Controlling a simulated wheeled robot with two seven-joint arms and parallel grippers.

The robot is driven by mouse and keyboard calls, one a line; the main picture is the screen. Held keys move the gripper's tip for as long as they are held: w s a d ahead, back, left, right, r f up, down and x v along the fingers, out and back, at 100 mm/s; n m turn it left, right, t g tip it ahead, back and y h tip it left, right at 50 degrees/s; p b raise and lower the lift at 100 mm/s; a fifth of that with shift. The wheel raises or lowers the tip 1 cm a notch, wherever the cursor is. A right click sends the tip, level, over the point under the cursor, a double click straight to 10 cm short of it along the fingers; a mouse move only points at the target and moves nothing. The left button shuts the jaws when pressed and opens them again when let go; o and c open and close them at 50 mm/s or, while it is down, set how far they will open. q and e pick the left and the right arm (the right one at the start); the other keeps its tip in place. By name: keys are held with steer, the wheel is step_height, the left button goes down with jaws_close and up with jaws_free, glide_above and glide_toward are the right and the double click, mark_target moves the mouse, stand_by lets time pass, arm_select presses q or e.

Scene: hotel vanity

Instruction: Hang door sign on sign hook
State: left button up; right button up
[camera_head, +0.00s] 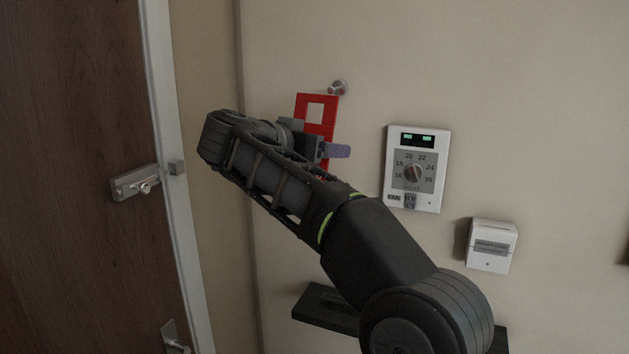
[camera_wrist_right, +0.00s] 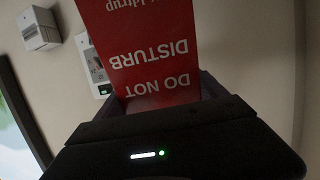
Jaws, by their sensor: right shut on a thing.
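The red door sign (camera_head: 329,108) has a square opening near its top and is held upright close to the wall. The sign hook (camera_head: 338,88), a small round metal piece on the wall, is just above the sign's upper right corner. I cannot tell whether they touch. My right gripper (camera_head: 328,150) is shut on the lower part of the sign, and my arm hides some of it. In the right wrist view the sign (camera_wrist_right: 150,50) shows upside-down "DO NOT DISTURB" lettering between the fingers. My left gripper is not in view.
A white thermostat panel (camera_head: 417,168) is on the wall to the right. A small white card box (camera_head: 491,246) is lower right. A dark shelf (camera_head: 325,308) is below my arm. A brown door (camera_head: 75,200) with a metal latch (camera_head: 135,183) is at left.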

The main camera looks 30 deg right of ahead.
mark_target(311, 124)
steer(key=r, duration=0.2)
steer(key=r+t+y, duration=0.1)
steer(key=shift+w+d+r+n, duration=0.1)
steer(key=shift+w+r+n, duration=0.2)
steer(key=shift+n, duration=0.1)
steer(key=shift+r, duration=0.2)
steer(key=shift+s+n+y, duration=0.1)
steer(key=shift+n+y, duration=0.5)
steer(key=shift+y, duration=0.2)
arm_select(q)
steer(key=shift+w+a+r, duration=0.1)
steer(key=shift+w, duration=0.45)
arm_select(e)
steer(key=shift+a, duration=0.2)
